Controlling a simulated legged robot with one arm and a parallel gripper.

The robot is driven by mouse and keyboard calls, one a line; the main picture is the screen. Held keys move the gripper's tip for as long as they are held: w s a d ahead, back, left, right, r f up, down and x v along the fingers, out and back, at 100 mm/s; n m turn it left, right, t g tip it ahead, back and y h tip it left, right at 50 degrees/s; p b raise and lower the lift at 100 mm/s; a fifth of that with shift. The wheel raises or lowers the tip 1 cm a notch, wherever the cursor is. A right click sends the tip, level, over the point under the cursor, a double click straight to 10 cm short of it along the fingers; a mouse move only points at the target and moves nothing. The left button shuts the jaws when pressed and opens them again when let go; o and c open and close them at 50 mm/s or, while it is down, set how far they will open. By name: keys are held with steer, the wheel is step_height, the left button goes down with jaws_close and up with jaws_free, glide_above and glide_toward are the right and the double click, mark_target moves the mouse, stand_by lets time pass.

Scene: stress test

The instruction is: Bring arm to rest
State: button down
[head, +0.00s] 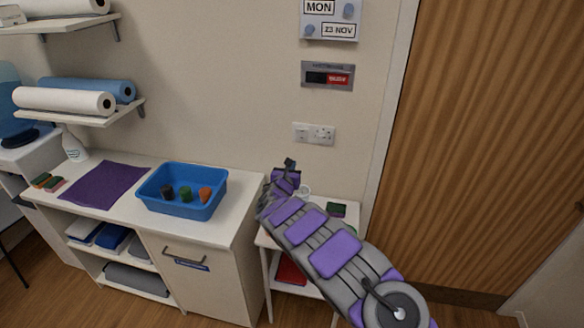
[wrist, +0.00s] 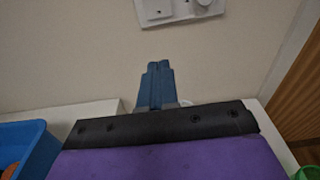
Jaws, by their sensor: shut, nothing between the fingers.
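My arm, grey with purple pads, reaches from the lower right of the head view toward the gap between the cabinet and the small side table. My gripper (head: 289,163) is at its far end, raised in front of the wall at about the side table's back left corner. In the wrist view my gripper (wrist: 157,68) shows as two blue-grey fingers pressed together, with nothing between them. They point toward the wall below a white socket plate (wrist: 178,10). The wrist's dark bar and purple cover hide what lies beneath.
A blue tray (head: 152,203) holding several small coloured items stands on the white cabinet (head: 105,212) to the left, beside a purple mat (head: 104,186). The small side table (head: 345,222) carries a dark green-topped block (head: 337,209). A wooden door (head: 480,140) is at right.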

steer(key=s+d+r+m+g+h, duration=0.2)
steer(key=s+d+r+m+h, duration=0.25)
steer(key=d+r, duration=0.35)
steer(key=s+d+r+m+g+h, duration=0.25)
steer(key=s+d+r+m, duration=0.2)
steer(key=d, duration=0.65)
steer(key=s+d+r+m+g+h, duration=0.1)
steer(key=s+d+r+m+g, duration=0.25)
steer(key=s, duration=0.45)
steer(key=s+d+r+m+g, duration=0.2)
steer(key=s+d+m, duration=0.1)
steer(key=s+m, duration=0.3)
steer(key=s+d+r+m+g+h, duration=0.1)
steer(key=s+d+r+m+g, duration=0.25)
steer(key=s, duration=0.55)
steer(key=s+a+f+m+g+y, duration=0.2)
steer(key=s+m+y, duration=0.1)
steer(key=s, duration=0.6)
steer(key=s+a+f+m+g+y, duration=0.1)
steer(key=s+a+f+m+y, duration=0.2)
steer(key=s, duration=0.7)
steer(key=s+a+f+m+y, duration=0.2)
steer(key=s+a+y, duration=0.2)
steer(key=s+a, duration=0.5)
steer(key=s+a+f+m+g+y, duration=0.1)
steer(key=s+a+f+m+y, duration=0.1)
steer(key=s+a, duration=0.6)
steer(key=shift+s+a+f+y, duration=0.35)
steer(key=shift+f+y, duration=0.5)
steer(key=shift+y, duration=0.25)
